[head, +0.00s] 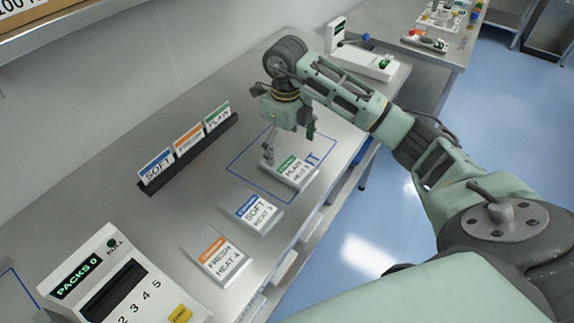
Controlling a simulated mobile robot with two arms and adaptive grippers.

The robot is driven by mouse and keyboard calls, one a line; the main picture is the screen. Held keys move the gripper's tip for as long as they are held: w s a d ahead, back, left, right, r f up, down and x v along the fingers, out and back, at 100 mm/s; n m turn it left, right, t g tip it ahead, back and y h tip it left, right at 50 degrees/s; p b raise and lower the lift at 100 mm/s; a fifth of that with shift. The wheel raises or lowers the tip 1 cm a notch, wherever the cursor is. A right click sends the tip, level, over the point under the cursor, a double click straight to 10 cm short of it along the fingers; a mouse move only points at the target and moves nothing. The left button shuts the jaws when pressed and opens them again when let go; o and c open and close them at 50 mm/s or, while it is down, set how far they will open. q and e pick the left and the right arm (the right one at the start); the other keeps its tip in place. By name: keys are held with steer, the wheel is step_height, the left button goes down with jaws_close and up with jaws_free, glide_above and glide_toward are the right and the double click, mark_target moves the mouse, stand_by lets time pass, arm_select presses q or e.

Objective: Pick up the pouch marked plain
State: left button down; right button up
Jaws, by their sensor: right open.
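The pouch marked plain (292,172) has a green band and reads "PLAIN HEAT". It lies flat inside a blue outlined square (238,170) on the steel bench. My right gripper (289,148) points down just above and behind this pouch, its fingers spread apart with nothing visible between them. Whether a fingertip touches the pouch I cannot tell. A blue-banded soft pouch (252,213) and an orange-banded fresh pouch (221,260) lie nearer on the bench. My left gripper does not show.
A dark rack (190,160) holds soft, fresh and plain cards at the back left. A machine with a "PACKS 0" display (115,280) stands at the front left. A white device (362,60) sits at the bench's far end. The bench's right edge runs close beside the pouches.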

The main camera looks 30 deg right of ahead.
mark_target(289, 165)
steer(key=f+p, duration=0.1)
steer(key=f, duration=0.1)
steer(key=f+p, duration=0.1)
steer(key=f, duration=0.3)
steer(key=shift+s+d+f+p, duration=0.15)
steer(key=shift+s+d+p, duration=0.1)
steer(key=shift+p, duration=0.15)
steer(key=shift+w+f, duration=0.1)
steer(key=shift+f, duration=0.05)
steer(key=c, duration=1.3)
